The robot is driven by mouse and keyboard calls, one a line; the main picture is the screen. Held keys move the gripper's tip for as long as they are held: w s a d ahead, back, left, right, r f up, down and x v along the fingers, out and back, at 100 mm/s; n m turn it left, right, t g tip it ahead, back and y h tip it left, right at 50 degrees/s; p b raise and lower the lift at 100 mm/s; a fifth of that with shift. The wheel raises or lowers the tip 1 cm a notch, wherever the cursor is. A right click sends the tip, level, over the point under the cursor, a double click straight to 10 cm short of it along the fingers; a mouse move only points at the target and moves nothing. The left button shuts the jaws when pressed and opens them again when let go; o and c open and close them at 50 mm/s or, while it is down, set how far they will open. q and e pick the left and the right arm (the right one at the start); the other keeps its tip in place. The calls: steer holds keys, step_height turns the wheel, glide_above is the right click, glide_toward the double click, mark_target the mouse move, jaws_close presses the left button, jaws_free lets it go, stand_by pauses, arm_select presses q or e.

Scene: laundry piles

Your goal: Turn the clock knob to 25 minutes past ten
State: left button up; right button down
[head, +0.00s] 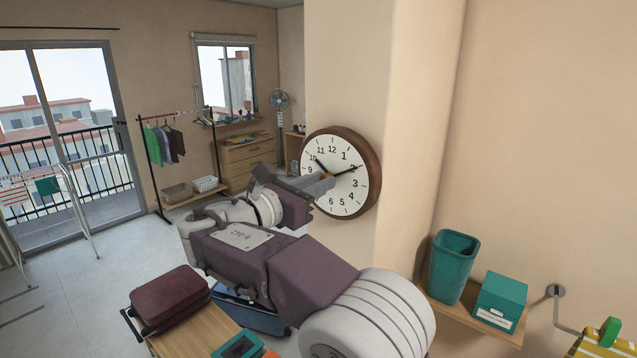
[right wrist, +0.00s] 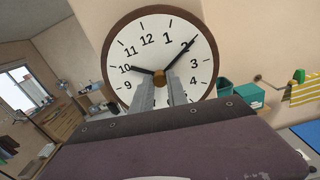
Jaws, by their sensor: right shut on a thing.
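A round wall clock (head: 345,202) with a white face and brown wooden rim hangs on the beige wall, right of centre in the head view. It also fills the upper middle of the right wrist view (right wrist: 201,88). Its short black hand points close to 10 and its long hand points at about 2. A small brass knob (right wrist: 160,76) sits at the centre of the face. My right gripper (head: 326,179) reaches the clock's centre. Its two grey fingers are shut on the knob, one on each side, and partly hide the lower face. My left gripper is out of view.
A shelf on the right wall holds a teal bin (head: 454,267) and a teal box (head: 501,301). A dark red case (head: 170,298) lies on a wooden surface at the lower left. A clothes rack (head: 152,165) and a drawer chest (head: 248,160) stand farther back.

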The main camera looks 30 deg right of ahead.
steer(key=shift+m+b, duration=5.5)
steer(key=shift+m, duration=3.3)
steer(key=c, duration=1.3)
jaws_free()
